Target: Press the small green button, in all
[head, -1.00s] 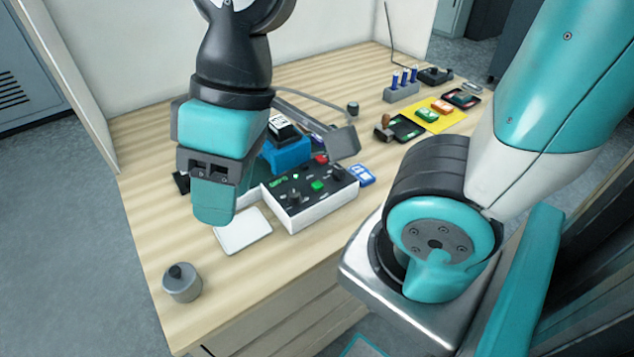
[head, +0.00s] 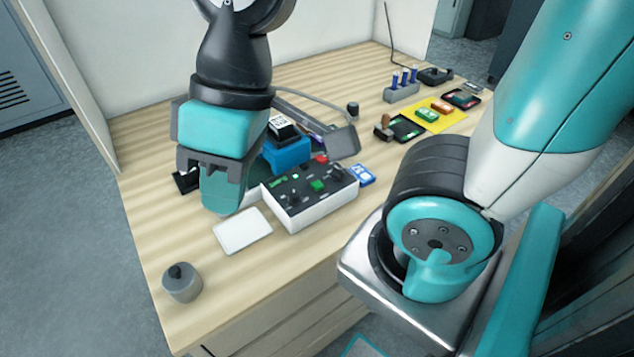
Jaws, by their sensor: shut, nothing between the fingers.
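A control box (head: 318,205) with a black top and white sides stands on the wooden table. A small bright green spot (head: 296,176) and green display marks also show on the panel. My gripper (head: 222,206) is shut and empty, pointing down just left of the box. It is apart from the green button; its exact height above the table is hard to tell.
A white card (head: 243,232) lies in front of my gripper. A grey lidded pot (head: 181,283) stands at the table's front left. A blue block (head: 287,156) stands behind the box, and a blue packet (head: 361,175) lies to its right.

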